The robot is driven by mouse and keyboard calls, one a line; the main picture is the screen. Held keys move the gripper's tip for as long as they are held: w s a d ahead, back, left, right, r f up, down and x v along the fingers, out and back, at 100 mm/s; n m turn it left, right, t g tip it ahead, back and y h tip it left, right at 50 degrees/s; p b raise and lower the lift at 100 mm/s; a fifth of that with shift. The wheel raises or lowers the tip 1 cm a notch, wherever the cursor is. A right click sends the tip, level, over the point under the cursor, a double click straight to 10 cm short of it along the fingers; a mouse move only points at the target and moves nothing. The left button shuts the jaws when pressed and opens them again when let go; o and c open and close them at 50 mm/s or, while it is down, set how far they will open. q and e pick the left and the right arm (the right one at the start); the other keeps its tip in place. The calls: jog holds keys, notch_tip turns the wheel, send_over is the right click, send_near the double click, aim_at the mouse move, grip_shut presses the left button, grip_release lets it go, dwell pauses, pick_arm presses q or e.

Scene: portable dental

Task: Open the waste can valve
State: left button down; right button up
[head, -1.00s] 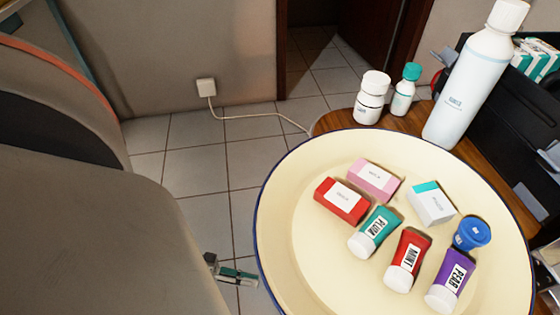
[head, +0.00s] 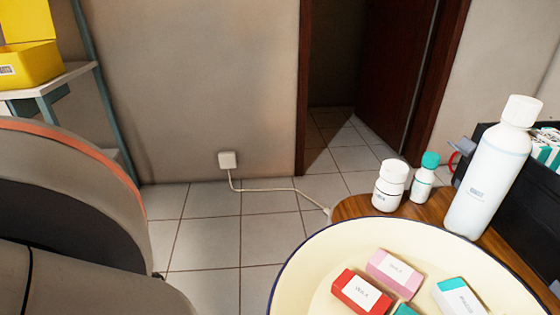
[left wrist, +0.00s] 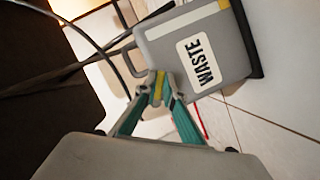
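The waste can (left wrist: 195,55) is a grey box with a white WASTE label, a pale yellow stripe and a handle loop at its left side. It shows only in the left wrist view. My left gripper (left wrist: 158,86) has teal fingers that meet in front of the can's lower left side. A small yellow sliver shows between the fingertips. I cannot tell whether it is held or part of the gripper, nor whether the tips touch the can. I cannot make out a valve for certain. My right gripper is not in view.
A cream round tray (head: 300,262) with boxes and tubes is at the lower right. White bottles (head: 390,185) stand behind it on a wooden top. A shelf with a yellow box (head: 30,62) stands behind. Dark cables (left wrist: 85,60) run near the can.

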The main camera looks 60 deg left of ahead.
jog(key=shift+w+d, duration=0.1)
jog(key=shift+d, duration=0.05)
pick_arm(q)
jog(key=shift+w+a+f+m+t+y+p, duration=0.1)
jog(key=shift+a+f+m+y+p, duration=0.2)
jog(key=shift+m+y, duration=0.55)
jog(key=shift+w+a+f+m+t+y+p, duration=0.1)
jog(key=shift+a+m+y+p, duration=0.15)
jog(key=shift+m+y+p, duration=0.6)
jog(key=shift+w+a+f+m+t+y+p, duration=0.15)
jog(key=shift+a+m+y, duration=0.15)
jog(key=shift+m, duration=1)
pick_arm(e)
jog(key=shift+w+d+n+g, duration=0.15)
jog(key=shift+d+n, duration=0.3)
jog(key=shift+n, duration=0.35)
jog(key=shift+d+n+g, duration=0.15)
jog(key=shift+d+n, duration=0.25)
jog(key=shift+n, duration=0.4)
pick_arm(q)
jog(key=shift+a, duration=0.1)
jog(key=c, duration=2.1)
grip_release()
jog(key=shift+c, duration=0.2)
jog(key=v, duration=1.2)
